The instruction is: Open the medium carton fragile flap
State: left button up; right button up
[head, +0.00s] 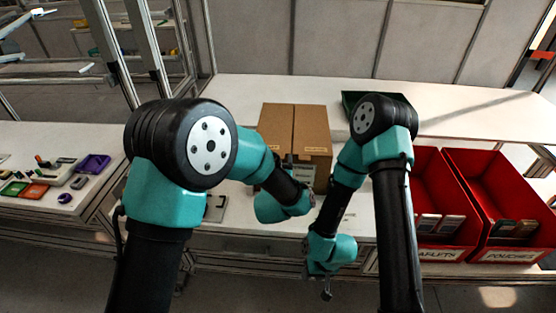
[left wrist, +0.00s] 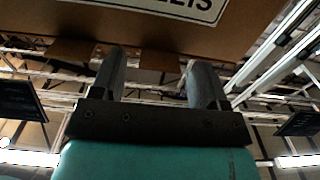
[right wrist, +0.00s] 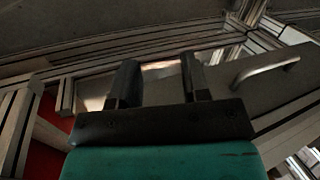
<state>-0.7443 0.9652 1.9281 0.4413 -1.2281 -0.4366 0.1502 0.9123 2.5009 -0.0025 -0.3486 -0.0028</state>
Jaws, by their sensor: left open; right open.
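The brown carton (head: 312,126) stands on the white table in the head view, with a seam down the middle of its top and small pale labels near the front edge. Its top looks closed. Its front is partly hidden by my left arm. In the left wrist view the carton (left wrist: 90,18) fills the top, with part of a white printed label. My left gripper (left wrist: 155,70) is open and empty, close to the carton; contact cannot be told. My right gripper (head: 326,288) hangs low in front of the table; in the right wrist view (right wrist: 158,78) it is open and empty.
Red bins (head: 495,190) with labelled fronts and a few packets stand at the right. A dark green tray (head: 350,98) is behind my right arm. A side table at the left holds a purple tray (head: 93,163) and small items. The table behind the carton is clear.

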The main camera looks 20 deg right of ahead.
pick_arm(q)
jog(key=shift+w+d, duration=0.15)
jog(key=shift+w, duration=0.2)
jog(key=shift+c, duration=0.3)
grip_shut()
